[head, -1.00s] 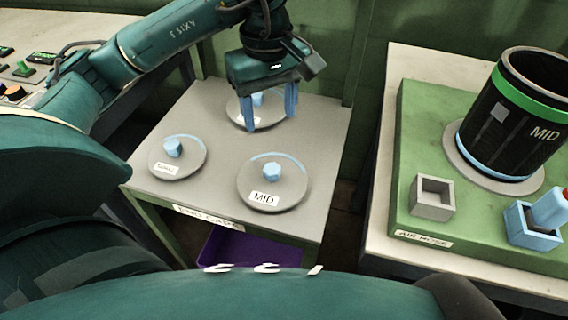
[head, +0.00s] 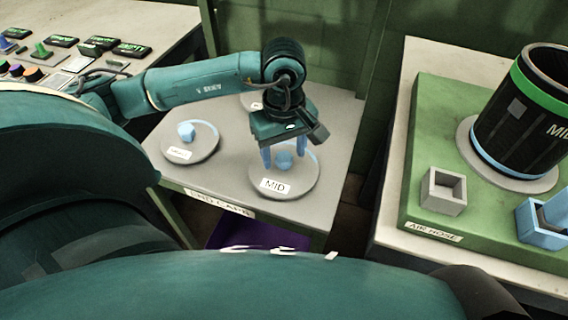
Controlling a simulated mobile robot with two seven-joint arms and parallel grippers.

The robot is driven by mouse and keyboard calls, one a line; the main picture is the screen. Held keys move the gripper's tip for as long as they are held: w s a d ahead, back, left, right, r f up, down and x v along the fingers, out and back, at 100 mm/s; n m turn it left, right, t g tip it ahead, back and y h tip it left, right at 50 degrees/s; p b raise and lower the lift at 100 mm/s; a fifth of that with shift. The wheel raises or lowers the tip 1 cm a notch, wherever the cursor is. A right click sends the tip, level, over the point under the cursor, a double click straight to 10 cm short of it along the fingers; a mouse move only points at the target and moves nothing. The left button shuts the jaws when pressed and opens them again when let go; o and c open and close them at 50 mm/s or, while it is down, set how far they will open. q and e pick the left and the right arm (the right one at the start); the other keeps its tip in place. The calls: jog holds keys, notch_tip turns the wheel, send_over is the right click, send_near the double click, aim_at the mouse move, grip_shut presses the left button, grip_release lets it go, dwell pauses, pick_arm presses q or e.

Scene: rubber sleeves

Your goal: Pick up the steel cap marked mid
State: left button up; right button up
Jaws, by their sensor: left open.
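The steel cap marked MID (head: 297,187) is a flat grey disc with a blue knob (head: 284,160) in its middle and a white label. It lies at the front right of the end-caps table (head: 225,185). My left gripper (head: 284,161) is open above this cap, its two blue fingers on either side of the knob in the picture. I cannot tell whether the fingers touch the knob or the disc. My right gripper is not in view.
Another cap (head: 203,147) with a blue knob lies to the left. A third cap (head: 248,102) sits behind, mostly hidden by my left arm. On the right, a green board (head: 424,115) bears a black MID sleeve (head: 515,130), a grey square holder (head: 443,191) and a blue holder (head: 535,225).

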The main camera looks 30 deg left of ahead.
pick_arm(q)
jog(key=shift+c, duration=0.5)
grip_shut()
